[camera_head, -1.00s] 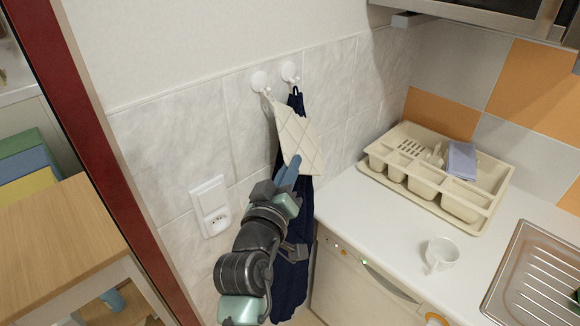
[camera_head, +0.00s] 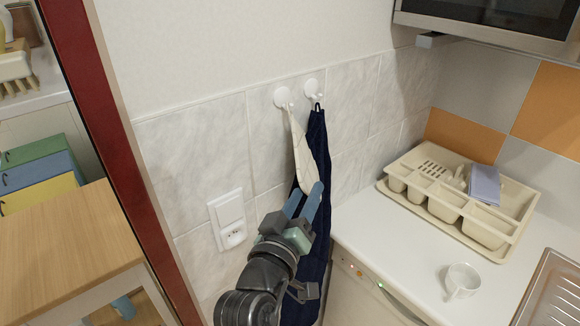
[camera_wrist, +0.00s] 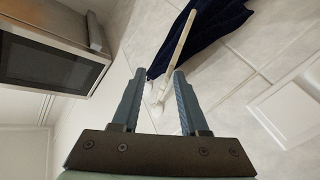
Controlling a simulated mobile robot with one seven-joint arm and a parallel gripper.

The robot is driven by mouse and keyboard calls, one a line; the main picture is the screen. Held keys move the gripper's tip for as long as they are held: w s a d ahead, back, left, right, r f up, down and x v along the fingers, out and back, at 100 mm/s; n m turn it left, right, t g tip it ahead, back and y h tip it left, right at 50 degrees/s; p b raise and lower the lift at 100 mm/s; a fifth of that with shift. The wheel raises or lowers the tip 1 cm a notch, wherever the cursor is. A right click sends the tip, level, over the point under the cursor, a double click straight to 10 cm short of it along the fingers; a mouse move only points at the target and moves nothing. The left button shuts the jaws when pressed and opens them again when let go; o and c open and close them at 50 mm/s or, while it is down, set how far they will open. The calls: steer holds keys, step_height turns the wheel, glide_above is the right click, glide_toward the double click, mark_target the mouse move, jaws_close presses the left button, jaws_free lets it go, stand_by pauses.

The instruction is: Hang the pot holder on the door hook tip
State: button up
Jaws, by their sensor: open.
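The cream quilted pot holder (camera_head: 303,158) hangs at the left white wall hook (camera_head: 284,98), its top at the hook and its body turned nearly edge-on. In the wrist view the pot holder (camera_wrist: 182,40) shows as a thin pale strip, with a white hook (camera_wrist: 158,106) at its end. My gripper (camera_head: 307,194) is open at the pot holder's lower end. In the wrist view my gripper (camera_wrist: 160,72) has its blue fingers apart, with the strip running between them in the picture. Whether a finger touches the cloth I cannot tell.
A dark blue cloth (camera_head: 319,150) hangs from the right hook (camera_head: 314,88), close behind the pot holder. A wall socket (camera_head: 229,219) is at left. The counter at right holds a cutlery tray (camera_head: 411,202) and a white cup (camera_head: 461,281). A red door frame (camera_head: 92,150) stands at far left.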

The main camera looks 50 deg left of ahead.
steer(key=b+v, duration=0.2)
steer(key=v, duration=0.7)
steer(key=shift+s, duration=0.2)
steer(key=shift+d, duration=0.1)
steer(key=w+d+r+m+t+h, duration=0.2)
steer(key=w+d+r+m+t, duration=0.15)
steer(key=d+r, duration=0.5)
steer(key=w+d+r+m+t+h, duration=0.1)
steer(key=w+d+r+m+t, duration=0.3)
steer(key=r, duration=0.7)
steer(key=s+d+r+m+t+h, duration=0.2)
steer(key=s+d+r, duration=0.1)
steer(key=d+r, duration=0.4)
steer(key=s+d+r+m+t+h, duration=0.1)
steer(key=s+d+r+m+h, duration=0.1)
steer(key=d+r, duration=0.5)
step_height(320, 180, up, 3)
steer(key=shift+s+d+r+t+h, duration=0.15)
steer(key=shift+s+d+t+h, duration=0.15)
steer(key=shift+s+t+h, duration=0.15)
steer(key=shift+m, duration=0.25)
